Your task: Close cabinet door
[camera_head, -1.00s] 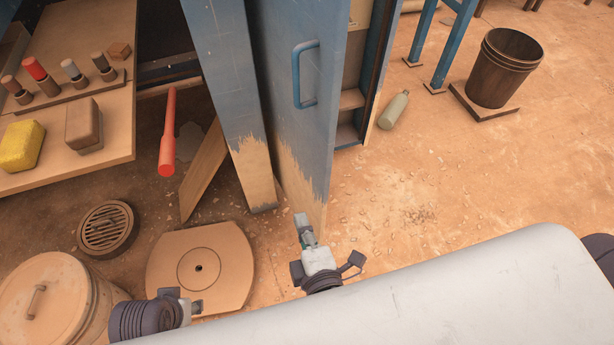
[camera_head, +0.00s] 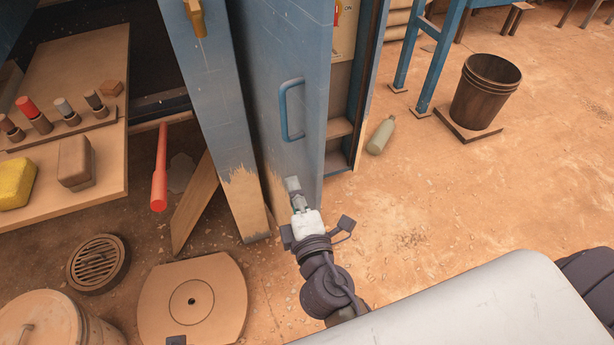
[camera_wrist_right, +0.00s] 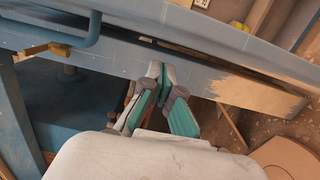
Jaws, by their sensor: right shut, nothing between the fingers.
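The blue cabinet door (camera_head: 262,85) stands ajar, with shelves visible past its right edge. It carries a blue bar handle (camera_head: 283,112), and a blue bar handle also shows at upper left in the wrist view (camera_wrist_right: 94,32). My right gripper (camera_head: 293,188) is shut and empty at the lower part of the door, below the handle. I cannot tell whether it touches the door. Its closed teal-padded fingers show in the wrist view (camera_wrist_right: 157,72). A small dark part at the bottom edge of the head view may be my left gripper (camera_head: 176,340); its fingers are hidden.
A blue post (camera_head: 215,110) stands left of the door. A bottle (camera_head: 381,135) lies right of the cabinet, before a bucket (camera_head: 484,92). The floor at right is mostly clear.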

